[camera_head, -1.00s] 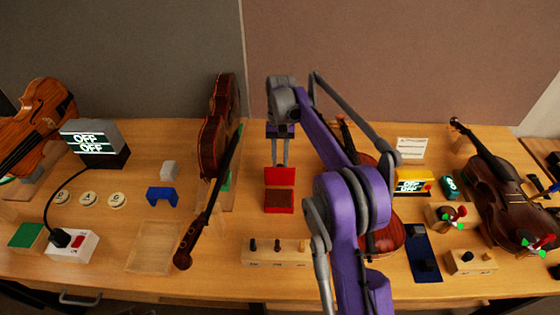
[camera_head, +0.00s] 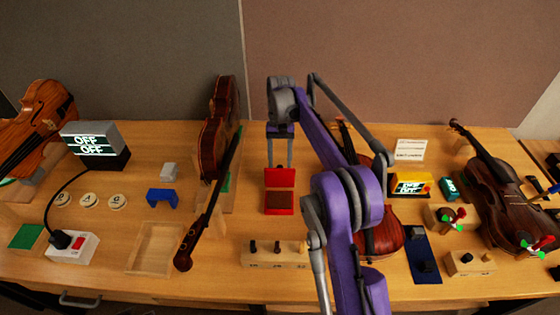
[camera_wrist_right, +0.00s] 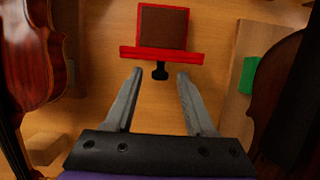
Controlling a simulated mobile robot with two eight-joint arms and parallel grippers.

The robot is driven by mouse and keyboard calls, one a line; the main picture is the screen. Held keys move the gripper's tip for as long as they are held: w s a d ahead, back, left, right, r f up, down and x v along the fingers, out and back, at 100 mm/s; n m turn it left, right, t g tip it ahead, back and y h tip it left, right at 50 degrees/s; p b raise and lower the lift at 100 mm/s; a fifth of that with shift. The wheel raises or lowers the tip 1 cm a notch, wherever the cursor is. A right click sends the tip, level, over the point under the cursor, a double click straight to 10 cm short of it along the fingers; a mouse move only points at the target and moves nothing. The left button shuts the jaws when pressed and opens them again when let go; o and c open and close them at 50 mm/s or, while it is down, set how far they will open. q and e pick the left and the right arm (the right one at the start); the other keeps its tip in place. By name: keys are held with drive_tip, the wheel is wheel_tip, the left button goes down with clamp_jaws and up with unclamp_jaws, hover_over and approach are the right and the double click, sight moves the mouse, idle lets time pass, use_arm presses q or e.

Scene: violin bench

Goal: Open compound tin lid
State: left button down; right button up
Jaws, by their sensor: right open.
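The compound tin (camera_head: 279,203) is a small red box with a dark brown filling, on the middle of the bench. Its red lid (camera_head: 279,177) stands raised at the tin's back edge. In the right wrist view the lid shows edge-on as a red bar (camera_wrist_right: 162,54), with the tin's brown filling (camera_wrist_right: 163,27) beyond it and a small black tab (camera_wrist_right: 160,72) on the near side. My right gripper (camera_head: 279,163) is open and empty just behind the lid; its fingers (camera_wrist_right: 160,72) point toward the tab and stand on either side of it. My left gripper is out of view.
A wooden block with several pegs (camera_head: 275,255) lies in front of the tin. A violin and bow (camera_head: 206,205) lie left of it; another violin (camera_head: 384,240) lies right, partly behind my arm. Bare bench remains between tin and bow.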

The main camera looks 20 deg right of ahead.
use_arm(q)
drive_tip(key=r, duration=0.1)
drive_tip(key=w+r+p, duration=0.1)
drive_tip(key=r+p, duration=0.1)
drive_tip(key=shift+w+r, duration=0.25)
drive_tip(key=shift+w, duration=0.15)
use_arm(e)
drive_tip(key=v, duration=1)
drive_tip(key=shift+w+r, duration=0.2)
drive_tip(key=shift+r, duration=0.15)
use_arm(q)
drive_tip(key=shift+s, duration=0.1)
use_arm(e)
drive_tip(key=shift+s, duration=0.1)
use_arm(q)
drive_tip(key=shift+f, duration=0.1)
use_arm(e)
drive_tip(key=shift+f, duration=0.15)
